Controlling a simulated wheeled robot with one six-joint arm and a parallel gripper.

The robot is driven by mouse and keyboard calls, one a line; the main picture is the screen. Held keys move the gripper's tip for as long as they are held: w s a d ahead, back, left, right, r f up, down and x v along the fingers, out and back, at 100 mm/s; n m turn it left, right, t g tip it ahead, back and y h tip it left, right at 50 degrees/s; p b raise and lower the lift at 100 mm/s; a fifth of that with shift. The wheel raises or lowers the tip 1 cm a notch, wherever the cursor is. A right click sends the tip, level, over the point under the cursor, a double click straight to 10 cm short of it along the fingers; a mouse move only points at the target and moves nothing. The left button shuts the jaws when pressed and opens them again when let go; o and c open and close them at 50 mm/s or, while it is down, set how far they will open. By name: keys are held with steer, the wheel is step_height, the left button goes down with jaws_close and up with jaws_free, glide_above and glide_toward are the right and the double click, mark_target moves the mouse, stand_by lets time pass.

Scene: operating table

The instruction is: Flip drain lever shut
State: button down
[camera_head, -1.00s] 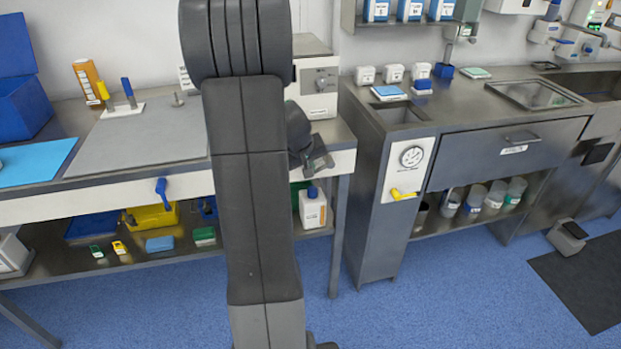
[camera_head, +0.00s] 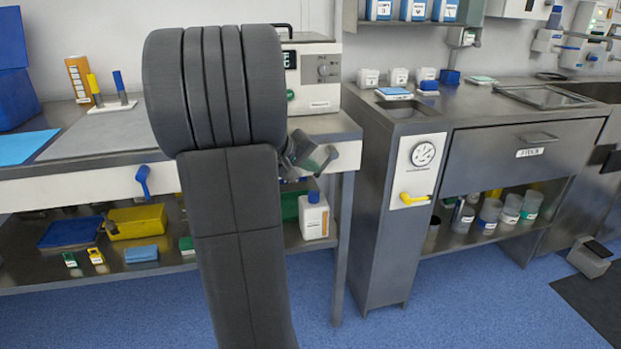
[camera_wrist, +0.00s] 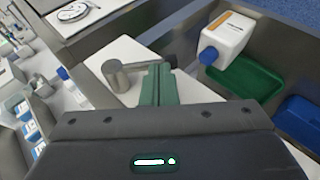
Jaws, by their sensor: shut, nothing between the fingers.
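In the wrist view a grey metal lever (camera_wrist: 118,76) stands out from a white panel, with a thick round cylinder at its left and a thin bar running right. My gripper (camera_wrist: 158,72) shows as shut green fingers, empty, at the right part of the bar; I cannot tell whether they touch it. In the head view my gripper (camera_head: 324,160) is at the right end of the bench's white front, where I cannot make out the grey lever. A blue lever (camera_head: 143,180) hangs on that front further left. A yellow lever (camera_head: 413,198) lies roughly level under a gauge (camera_head: 423,154). No label reads as drain.
A white bottle (camera_head: 313,217) stands on the shelf under the bench; it also shows in the wrist view (camera_wrist: 228,36), near a green tray (camera_wrist: 245,85). A white appliance (camera_head: 315,75) is on the bench. A steel cabinet (camera_head: 385,235) stands right of a narrow gap.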

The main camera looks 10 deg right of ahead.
steer(key=shift+d+f+b, duration=0.6)
steer(key=shift+f+b, duration=0.3)
steer(key=shift+b, duration=0.75)
steer(key=shift+d+f+b, duration=0.6)
steer(key=shift+f+b, duration=0.3)
steer(key=shift+b, duration=0.7)
